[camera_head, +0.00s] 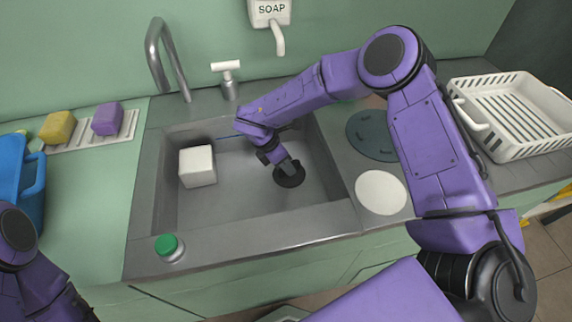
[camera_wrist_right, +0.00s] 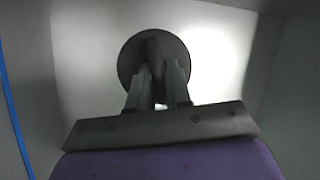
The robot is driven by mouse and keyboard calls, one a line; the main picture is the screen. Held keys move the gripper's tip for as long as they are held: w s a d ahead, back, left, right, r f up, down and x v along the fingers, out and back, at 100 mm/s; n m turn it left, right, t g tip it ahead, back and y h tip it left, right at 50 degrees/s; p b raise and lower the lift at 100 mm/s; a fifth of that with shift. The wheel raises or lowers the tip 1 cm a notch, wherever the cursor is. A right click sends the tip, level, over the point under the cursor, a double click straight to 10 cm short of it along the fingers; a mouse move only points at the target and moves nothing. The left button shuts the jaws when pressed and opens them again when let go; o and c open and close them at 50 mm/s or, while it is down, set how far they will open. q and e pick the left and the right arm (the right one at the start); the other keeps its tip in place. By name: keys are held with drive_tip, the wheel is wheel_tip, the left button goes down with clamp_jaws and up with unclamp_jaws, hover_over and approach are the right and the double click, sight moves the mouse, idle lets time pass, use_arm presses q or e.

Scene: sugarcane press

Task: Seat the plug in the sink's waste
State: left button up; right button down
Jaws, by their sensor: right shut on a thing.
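The plug (camera_head: 291,180) is a dark round disc low inside the grey sink basin (camera_head: 240,202), right of its middle. My right gripper (camera_head: 286,165) reaches down into the basin and is shut on the plug's upright tab. In the right wrist view the plug (camera_wrist_right: 131,58) lies beyond the fingertips (camera_wrist_right: 158,80), with its tab between them. The sink's waste cannot be made out; the plug and gripper may cover it. I cannot tell whether the plug touches the basin floor. My left arm shows at the lower left, its gripper out of view.
A white block (camera_head: 197,166) stands in the basin's left part. A tap (camera_head: 165,58) and a white-handled lever (camera_head: 228,80) stand behind. A green-topped knob (camera_head: 167,246) sits on the front rim. A white rack (camera_head: 510,115) stands at right, a blue container (camera_head: 28,180) at left.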

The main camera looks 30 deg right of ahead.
drive_tip(key=shift+f, duration=0.15)
drive_tip(key=c, duration=1)
unclamp_jaws()
